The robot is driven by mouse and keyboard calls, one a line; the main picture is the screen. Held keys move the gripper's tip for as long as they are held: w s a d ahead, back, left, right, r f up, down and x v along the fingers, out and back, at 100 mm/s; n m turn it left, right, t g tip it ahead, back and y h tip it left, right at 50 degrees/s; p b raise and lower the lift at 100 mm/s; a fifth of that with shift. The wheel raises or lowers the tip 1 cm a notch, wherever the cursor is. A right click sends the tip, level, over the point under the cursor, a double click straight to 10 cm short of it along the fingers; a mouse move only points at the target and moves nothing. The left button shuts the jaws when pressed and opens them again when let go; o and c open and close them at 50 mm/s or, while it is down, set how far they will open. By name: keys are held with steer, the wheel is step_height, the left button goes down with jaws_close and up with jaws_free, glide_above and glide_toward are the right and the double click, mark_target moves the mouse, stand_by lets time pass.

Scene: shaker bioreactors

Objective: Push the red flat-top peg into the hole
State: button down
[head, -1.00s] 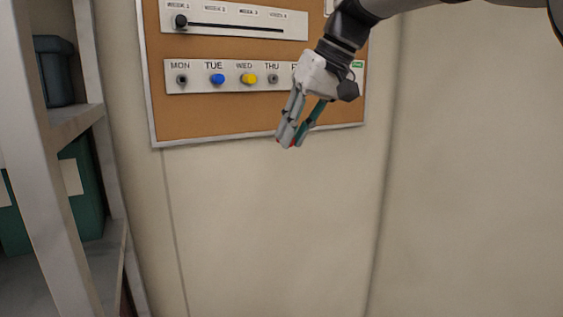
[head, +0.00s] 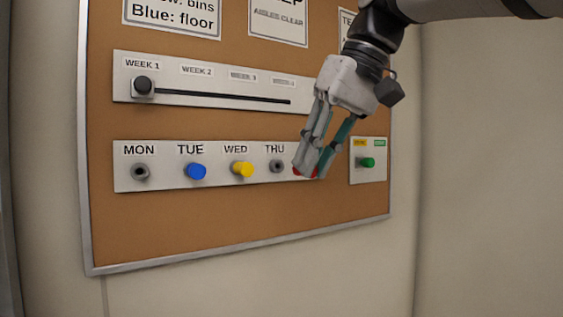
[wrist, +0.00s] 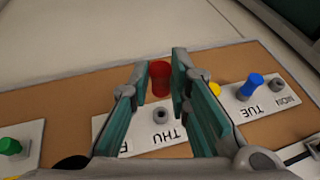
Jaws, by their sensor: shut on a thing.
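My gripper (head: 307,172) is shut on the red peg (wrist: 160,80), which sits between the fingertips in the wrist view. In the head view only bits of red (head: 298,171) show at the fingertips. The day strip (head: 220,180) has an open dark hole under MON (head: 140,172) and another under THU (head: 277,167). The THU hole also shows in the wrist view (wrist: 160,116), beside the peg. A blue peg (head: 196,171) is at TUE and a yellow peg (head: 242,169) at WED. My gripper hides the FRI end in the head view. I cannot tell the peg's distance from the strip.
The cork board (head: 240,212) carries a week slider (head: 143,86), its knob at WEEK 1. A small plate with a green knob (head: 367,162) is close to the right of my gripper. Paper signs hang above. The lower board is clear.

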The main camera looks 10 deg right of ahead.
steer(key=w+b, duration=0.1)
steer(key=w, duration=0.1)
steer(key=w+a, duration=0.1)
steer(key=w, duration=0.1)
steer(key=shift+a+b, duration=0.1)
steer(key=shift+b, duration=0.25)
steer(key=shift+p, duration=0.55)
stand_by(0.9)
steer(key=shift+w+a, duration=0.2)
steer(key=shift+w, duration=0.3)
steer(key=shift+w+a, duration=0.15)
steer(key=shift+w, duration=0.35)
stand_by(1.8)
steer(key=c, duration=1.4)
jaws_free()
steer(key=shift+v, duration=3.8)
